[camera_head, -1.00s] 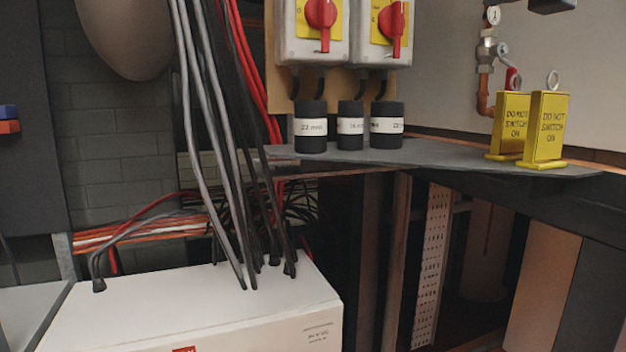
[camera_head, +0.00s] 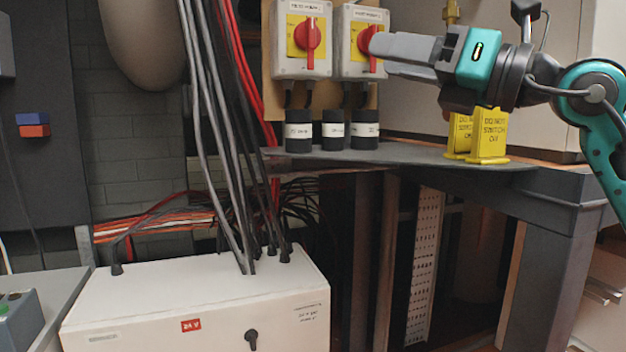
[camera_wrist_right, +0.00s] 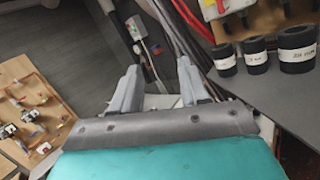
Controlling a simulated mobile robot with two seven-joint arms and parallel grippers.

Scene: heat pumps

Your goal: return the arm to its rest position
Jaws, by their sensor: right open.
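My right arm comes in from the right in the head view. Its teal and grey gripper (camera_head: 385,55) points left, its tips overlapping the right switch box. In the right wrist view the two fingers (camera_wrist_right: 160,85) stand apart with nothing held between them. Two grey switch boxes with yellow plates and red handles, the left switch (camera_head: 307,38) and the right switch (camera_head: 372,38), hang on the board. The left handle points down; the right one is partly hidden by the gripper. My left gripper is not in view.
Black labelled cylinders (camera_head: 298,131) and yellow "do not switch on" signs (camera_head: 492,135) stand on the grey shelf (camera_head: 400,155). Cables (camera_head: 200,120) run down to a white cabinet (camera_head: 200,300). In the right wrist view, a wooden board with copper pipes (camera_wrist_right: 30,110) lies left.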

